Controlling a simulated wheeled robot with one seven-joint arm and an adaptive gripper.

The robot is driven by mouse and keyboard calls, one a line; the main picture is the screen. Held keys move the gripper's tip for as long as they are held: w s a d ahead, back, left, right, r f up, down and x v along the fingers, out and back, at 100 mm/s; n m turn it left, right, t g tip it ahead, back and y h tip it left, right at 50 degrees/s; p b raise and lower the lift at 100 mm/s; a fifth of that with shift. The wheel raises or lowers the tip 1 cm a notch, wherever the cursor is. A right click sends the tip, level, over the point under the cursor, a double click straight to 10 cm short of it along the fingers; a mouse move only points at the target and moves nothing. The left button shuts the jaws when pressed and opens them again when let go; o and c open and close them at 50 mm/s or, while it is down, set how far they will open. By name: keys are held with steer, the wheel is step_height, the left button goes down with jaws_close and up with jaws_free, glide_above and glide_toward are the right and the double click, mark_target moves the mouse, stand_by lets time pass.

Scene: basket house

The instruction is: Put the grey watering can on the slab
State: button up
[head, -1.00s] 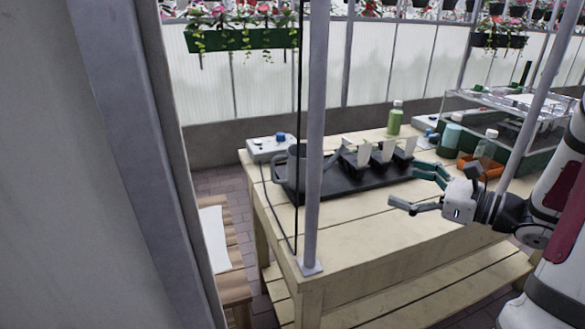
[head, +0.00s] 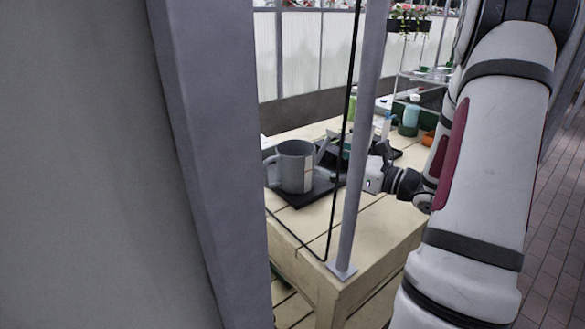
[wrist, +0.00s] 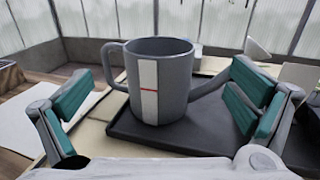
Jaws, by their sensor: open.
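The grey watering can (head: 295,168) stands upright at the left end of a black tray (head: 290,199) on the wooden table. In the wrist view the can (wrist: 172,75) is ahead, handle left and spout right. A white label with a red line faces me. My gripper (wrist: 162,100) is open, its green-padded fingers on either side of the can's outline; nothing is held. In the head view my gripper (head: 352,165) is right of the can, partly hidden by a pole. A pale flat surface (wrist: 32,125), possibly the slab, shows at left in the wrist view; the head view hides it.
A grey pole (head: 358,150) stands at the table corner, with a dark cable beside it. A wide grey post (head: 210,160) blocks the left of the head view. Bottles, including a teal one (head: 411,115), and an orange tray (head: 428,139) stand at the table's far right.

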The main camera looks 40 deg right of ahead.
mark_target(300, 144)
steer(key=b+x, duration=0.1)
steer(key=x, duration=0.9)
steer(key=shift+f, duration=0.1)
steer(key=c, duration=1.7)
steer(key=shift+o, duration=0.2)
steer(key=s+d+r+p, duration=0.1)
steer(key=s+r, duration=0.4)
steer(key=s, duration=1.1)
steer(key=shift+d+p, duration=0.25)
steer(key=shift+p, duration=0.65)
